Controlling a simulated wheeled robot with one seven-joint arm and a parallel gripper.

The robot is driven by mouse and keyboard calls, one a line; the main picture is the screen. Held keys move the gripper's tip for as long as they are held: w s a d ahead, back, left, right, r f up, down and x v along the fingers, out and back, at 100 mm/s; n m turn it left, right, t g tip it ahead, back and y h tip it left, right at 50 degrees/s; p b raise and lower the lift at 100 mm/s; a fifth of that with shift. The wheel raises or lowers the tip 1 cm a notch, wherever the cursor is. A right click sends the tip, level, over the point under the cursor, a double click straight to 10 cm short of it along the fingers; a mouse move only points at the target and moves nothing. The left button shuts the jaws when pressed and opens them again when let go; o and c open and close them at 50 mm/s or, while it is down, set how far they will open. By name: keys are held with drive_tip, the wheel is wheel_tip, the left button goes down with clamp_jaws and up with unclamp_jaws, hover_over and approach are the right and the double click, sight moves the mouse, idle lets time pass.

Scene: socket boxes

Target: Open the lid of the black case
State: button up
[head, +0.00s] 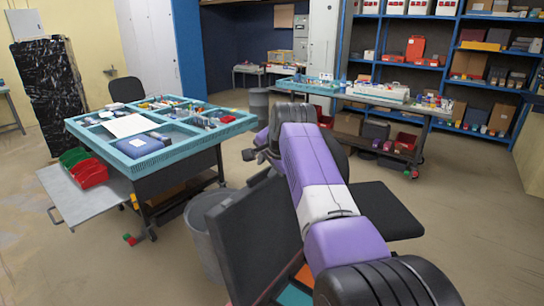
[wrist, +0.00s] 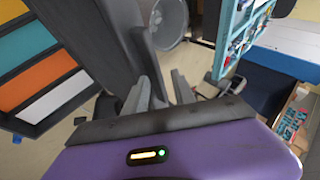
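The black case shows in the head view at bottom centre. Its dark lid (head: 258,238) stands raised and tilted, and the case interior (head: 298,290) shows orange and teal at its foot. The lid (wrist: 95,40) runs down from the top to my gripper (wrist: 164,92). My gripper's two fingers are apart, with the lid's edge at or between them; I cannot tell whether they touch it. My arm hides part of the case in the head view.
A grey bin (head: 205,228) stands close behind the lid. A teal-framed worktable (head: 215,135) with small parts is at left, with red and green trays on a side shelf (head: 78,195). Another worktable (head: 345,93) and blue shelves (head: 445,50) stand farther back. Floor at right is clear.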

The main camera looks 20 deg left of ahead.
drive_tip(key=b+v, duration=0.1)
drive_tip(key=v, duration=0.6)
drive_tip(key=shift+w+a+r, duration=0.1)
drive_tip(key=shift+w, duration=0.05)
idle(0.4)
